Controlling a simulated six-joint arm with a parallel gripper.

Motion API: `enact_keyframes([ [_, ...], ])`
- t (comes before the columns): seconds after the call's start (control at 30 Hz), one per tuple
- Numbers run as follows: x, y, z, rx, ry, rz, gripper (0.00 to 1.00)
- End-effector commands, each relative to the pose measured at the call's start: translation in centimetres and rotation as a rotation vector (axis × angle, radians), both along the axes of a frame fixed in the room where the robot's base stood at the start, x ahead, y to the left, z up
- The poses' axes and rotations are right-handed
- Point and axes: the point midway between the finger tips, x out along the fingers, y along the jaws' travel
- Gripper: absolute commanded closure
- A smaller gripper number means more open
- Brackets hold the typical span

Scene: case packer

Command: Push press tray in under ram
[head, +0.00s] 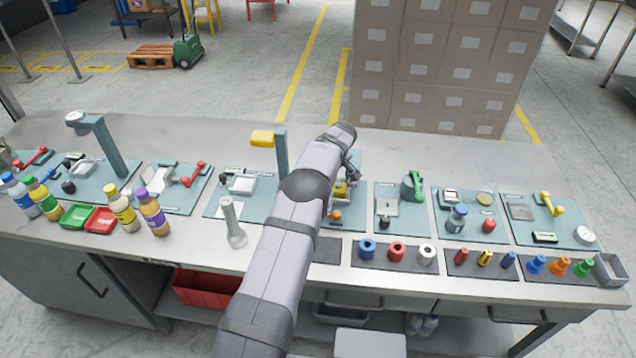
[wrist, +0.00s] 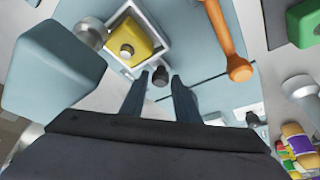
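In the wrist view a square white tray (wrist: 152,28) holds a yellow block (wrist: 130,45) with a round knob on top. A dark knob (wrist: 160,76) stands at the tray's near edge. My gripper (wrist: 161,82) is open, with one finger on each side of the dark knob and small gaps showing. A large teal block (wrist: 50,70) with a silver cylinder (wrist: 91,32) rises beside the tray; it looks like the press head and ram. The tray appears beside the ram, not beneath it. In the head view my arm hides most of this station; the yellow block (head: 341,190) shows partly.
An orange lever (wrist: 228,45) stands close to the tray. In the head view, a teal post with a yellow head (head: 263,138) stands left of my arm, with a grey pedestal (head: 232,225) in front. Bottles (head: 122,208) stand left. Bare bench lies behind the panels.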

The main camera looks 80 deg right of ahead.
Motion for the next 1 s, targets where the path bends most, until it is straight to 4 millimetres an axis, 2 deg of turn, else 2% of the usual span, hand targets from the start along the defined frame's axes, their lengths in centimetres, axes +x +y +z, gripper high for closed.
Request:
enact_keyframes([
  [0.27,-0.4,0.3,1.1,-0.001,0.001,0.000,0.71],
  [0.73,-1.9,1.8,6.1,-0.001,0.000,0.000,0.71],
  [1.0,-2.0,2.0,6.8,0.000,0.000,-0.001,0.71],
])
